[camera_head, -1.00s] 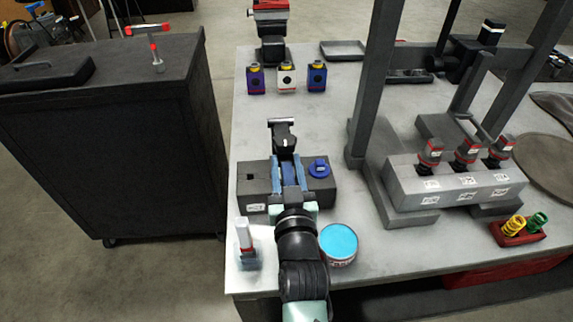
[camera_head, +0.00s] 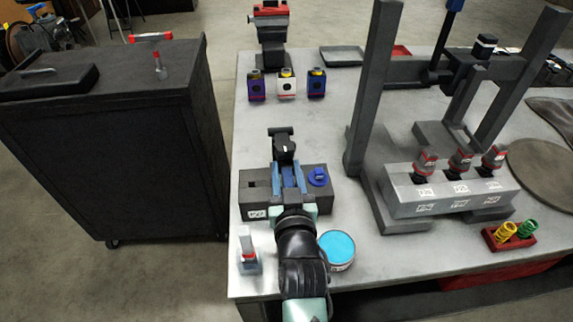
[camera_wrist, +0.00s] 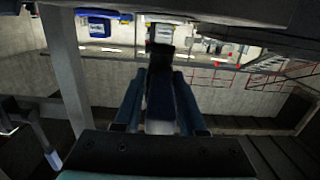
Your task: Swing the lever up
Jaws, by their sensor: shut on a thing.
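My gripper (camera_head: 289,176) is over the grey block (camera_head: 258,210) near the table's front left edge. Its two blue fingers are shut on a dark lever-like piece (camera_head: 284,152) with a black head and a crossbar at its far end. In the wrist view the black head (camera_wrist: 160,57) shows between the fingers (camera_wrist: 160,100). I cannot tell whether this piece is fixed to the block, as my fingers hide its lower part. A blue cap (camera_head: 318,177) sits on the block to the right.
A light blue topped can (camera_head: 337,246) is close to the right of my arm. A small white upright piece (camera_head: 247,247) stands left. The press frame (camera_head: 371,90) rises right, beside a grey holder (camera_head: 460,201) with red-topped parts. A black cabinet (camera_head: 120,140) stands left.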

